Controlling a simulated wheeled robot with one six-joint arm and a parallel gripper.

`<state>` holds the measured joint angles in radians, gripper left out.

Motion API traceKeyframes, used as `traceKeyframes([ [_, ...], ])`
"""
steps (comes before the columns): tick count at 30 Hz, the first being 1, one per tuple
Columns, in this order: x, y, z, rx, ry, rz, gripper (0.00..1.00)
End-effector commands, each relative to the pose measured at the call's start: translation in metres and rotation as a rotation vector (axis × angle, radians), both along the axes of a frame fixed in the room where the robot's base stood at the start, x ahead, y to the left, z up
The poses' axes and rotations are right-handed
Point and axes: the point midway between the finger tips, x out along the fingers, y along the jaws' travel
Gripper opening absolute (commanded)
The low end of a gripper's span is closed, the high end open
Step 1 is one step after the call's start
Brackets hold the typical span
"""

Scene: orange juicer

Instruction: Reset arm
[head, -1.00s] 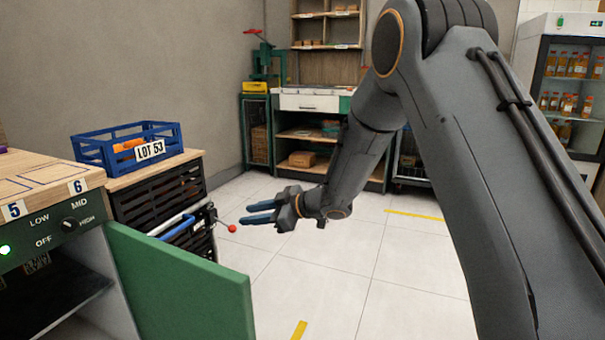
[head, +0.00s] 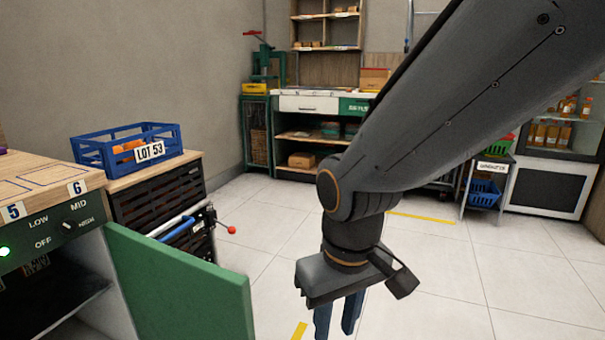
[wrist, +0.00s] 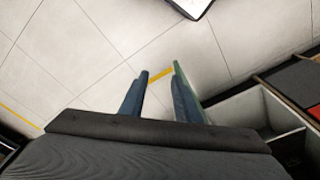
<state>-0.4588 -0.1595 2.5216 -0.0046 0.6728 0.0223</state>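My gripper (head: 336,322) hangs in front of me in the head view, pointing down over the floor. Its two blue fingers are apart with nothing between them. The wrist view shows the same open fingers (wrist: 158,90) with bare floor between and beyond them. The gripper is to the right of the open green door (head: 185,285) and touches nothing that I can see. My arm comes in from the upper right and hides part of the background.
A blue crate (head: 105,153) marked LOT 53 stands on a black cabinet at left. A counter with a knob (head: 68,225) and a lit green light is at near left. A workbench (head: 310,103) and a drinks fridge (head: 550,187) stand farther back. Tiled floor (head: 440,290) is clear.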

Motion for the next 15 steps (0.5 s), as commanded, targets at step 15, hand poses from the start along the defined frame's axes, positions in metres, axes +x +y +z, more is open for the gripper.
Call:
traceKeyframes([
  [15,-0.04,-0.034,0.051,0.001,0.104,-0.131,0.29],
])
